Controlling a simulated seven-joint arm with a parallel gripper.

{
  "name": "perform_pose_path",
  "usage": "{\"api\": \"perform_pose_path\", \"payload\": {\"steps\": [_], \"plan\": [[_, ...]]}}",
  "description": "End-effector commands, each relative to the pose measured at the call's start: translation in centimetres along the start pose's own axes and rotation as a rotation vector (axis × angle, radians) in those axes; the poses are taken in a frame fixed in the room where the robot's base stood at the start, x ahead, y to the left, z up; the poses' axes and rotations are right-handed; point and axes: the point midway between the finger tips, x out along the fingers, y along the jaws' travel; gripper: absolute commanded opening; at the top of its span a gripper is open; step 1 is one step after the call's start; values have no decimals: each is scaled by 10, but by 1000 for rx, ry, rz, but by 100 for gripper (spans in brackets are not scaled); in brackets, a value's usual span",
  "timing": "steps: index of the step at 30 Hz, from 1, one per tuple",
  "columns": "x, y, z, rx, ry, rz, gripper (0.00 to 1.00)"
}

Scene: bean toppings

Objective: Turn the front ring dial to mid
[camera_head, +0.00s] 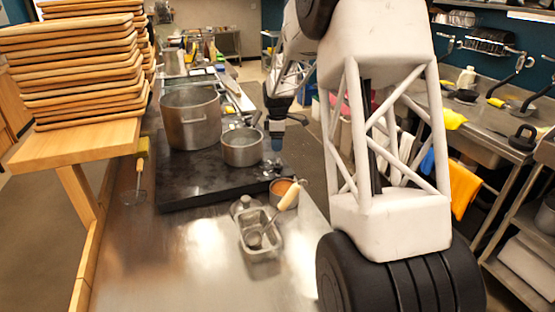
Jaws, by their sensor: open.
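The black cooktop (185,188) lies on the steel counter. A large pot (193,120) stands towards its back and a smaller saucepan (243,150) towards its front right. Small dark shapes show by the cooktop's right edge, right of the saucepan, but they are too small to tell which is the front ring dial or how it is set. My gripper (277,146) points down, right of the saucepan and near that edge. It is open with nothing visible in it.
A metal tray with a ladle (262,240) and a small pot of orange food (282,188) stand in front of the cooktop. Stacked wooden boards (85,75) are at the left. A spatula (137,185) lies left of the cooktop. The front-left counter is clear.

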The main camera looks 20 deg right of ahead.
Motion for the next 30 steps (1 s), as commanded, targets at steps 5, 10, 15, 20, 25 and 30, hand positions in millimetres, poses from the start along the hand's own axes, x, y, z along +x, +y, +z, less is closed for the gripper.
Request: {"api": "perform_pose_path", "payload": {"steps": [5, 10, 15, 20, 25, 30], "plan": [[0, 1, 0, -1, 0, 0, 70], [1, 0, 0, -1, 0, 0, 70], [6, 0, 0, 0, 0, -2, 70], [18, 0, 0, 0, 0, -1, 70], [37, 0, 0, 0, 0, -2, 70], [58, 0, 0, 0, -1, -3, 70]]}}
